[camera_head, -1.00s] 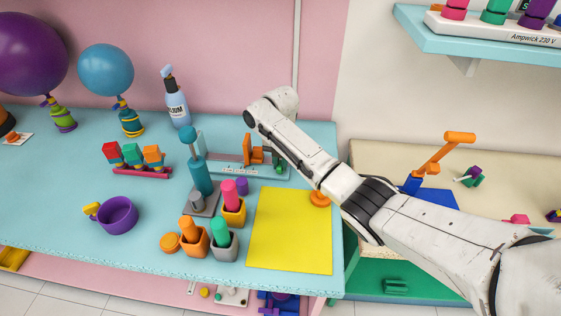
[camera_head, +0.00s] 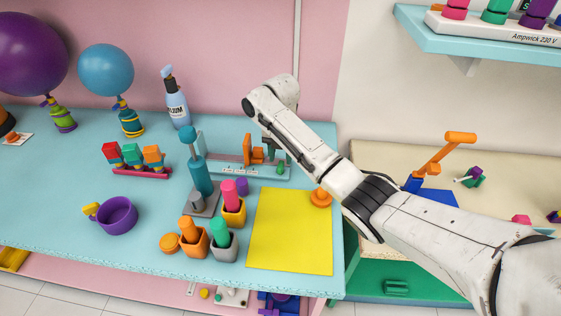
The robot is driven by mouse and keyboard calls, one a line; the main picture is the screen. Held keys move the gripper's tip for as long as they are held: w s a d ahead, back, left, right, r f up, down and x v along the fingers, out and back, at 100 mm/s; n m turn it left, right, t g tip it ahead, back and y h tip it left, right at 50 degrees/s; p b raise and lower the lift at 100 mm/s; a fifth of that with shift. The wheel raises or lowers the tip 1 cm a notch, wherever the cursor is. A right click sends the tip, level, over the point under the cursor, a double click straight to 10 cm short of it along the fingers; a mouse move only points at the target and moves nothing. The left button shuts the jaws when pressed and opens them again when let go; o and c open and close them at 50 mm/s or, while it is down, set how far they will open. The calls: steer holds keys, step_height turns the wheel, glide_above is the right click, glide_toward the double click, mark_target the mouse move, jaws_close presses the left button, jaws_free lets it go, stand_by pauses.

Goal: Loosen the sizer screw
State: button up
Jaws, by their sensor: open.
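What looks like the sizer (camera_head: 225,169) is a pale teal bar with a marked scale, lying toward the back of the blue table. An orange block (camera_head: 257,155) stands on it. A small green knob (camera_head: 281,168) at its right end may be the screw; it is too small to tell how tight it is. My white arm reaches in from the lower right, and its bent end is above and behind the sizer's right part. A dark upright by the arm cannot be made out clearly.
A teal pump (camera_head: 201,178) stands left of the sizer's front. Cups with coloured pegs (camera_head: 223,245), a yellow mat (camera_head: 291,232) and an orange knob (camera_head: 320,198) lie in front.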

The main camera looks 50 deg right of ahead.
mark_target(281, 163)
step_height(281, 163, up, 8)
steer(key=shift+f+p, duration=0.15)
steer(key=shift+p, duration=0.15)
stand_by(0.5)
